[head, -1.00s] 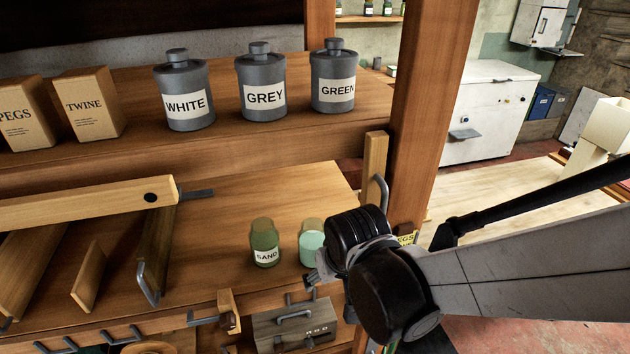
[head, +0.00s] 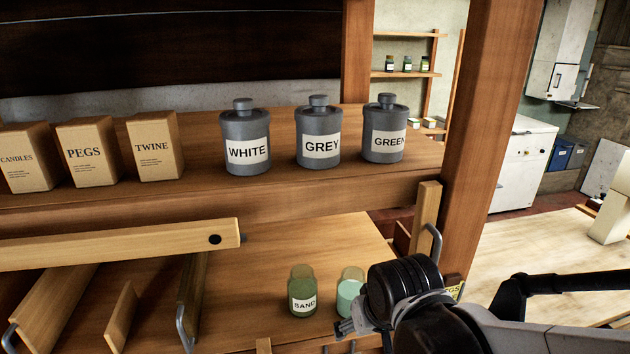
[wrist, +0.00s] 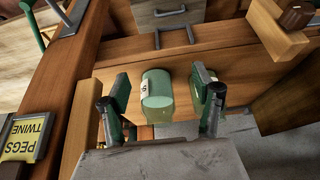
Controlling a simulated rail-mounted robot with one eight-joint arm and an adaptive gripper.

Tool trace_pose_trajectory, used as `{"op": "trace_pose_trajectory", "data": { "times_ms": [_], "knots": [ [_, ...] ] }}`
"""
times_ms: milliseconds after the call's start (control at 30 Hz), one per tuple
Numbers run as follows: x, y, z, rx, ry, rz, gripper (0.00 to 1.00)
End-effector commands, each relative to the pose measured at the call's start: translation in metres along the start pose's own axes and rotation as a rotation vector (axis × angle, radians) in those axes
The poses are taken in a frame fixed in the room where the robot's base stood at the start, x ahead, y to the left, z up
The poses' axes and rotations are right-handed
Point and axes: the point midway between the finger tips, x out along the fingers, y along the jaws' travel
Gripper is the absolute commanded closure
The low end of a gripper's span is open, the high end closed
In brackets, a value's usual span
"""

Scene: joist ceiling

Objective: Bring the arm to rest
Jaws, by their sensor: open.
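My gripper (head: 350,328) shows at the lower right of the head view, just in front of a small pale green jar (head: 350,287) and hiding part of its base. In the wrist view its two fingers (wrist: 161,92) are spread wide. A green jar (wrist: 157,105) with a pale label shows between them in the picture. I see no finger touching it, and I cannot tell how far beyond the fingertips it is. The arm reaches in from the right edge of the head view.
A jar marked SAND (head: 302,294) stands left of the pale green jar. Grey canisters marked WHITE (head: 246,140), GREY (head: 319,135) and GREEN (head: 384,131) stand on the shelf above. A wooden post (head: 490,120) rises close behind the arm.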

Motion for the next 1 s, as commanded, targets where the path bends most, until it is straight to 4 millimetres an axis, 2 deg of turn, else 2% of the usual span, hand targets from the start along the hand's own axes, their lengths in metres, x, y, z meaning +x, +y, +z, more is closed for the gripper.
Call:
{"op": "trace_pose_trajectory", "data": {
  "times_ms": [333, 600, 800, 1000],
  "knots": [
    [-0.044, 0.045, 0.016, 0.080, 0.073, 0.040, 0.38],
    [-0.077, 0.076, 0.040, 0.142, 0.136, 0.081, 0.38],
    [-0.092, 0.089, 0.054, 0.171, 0.167, 0.103, 0.38],
    [-0.097, 0.092, 0.057, 0.179, 0.176, 0.110, 0.38]
  ]
}}
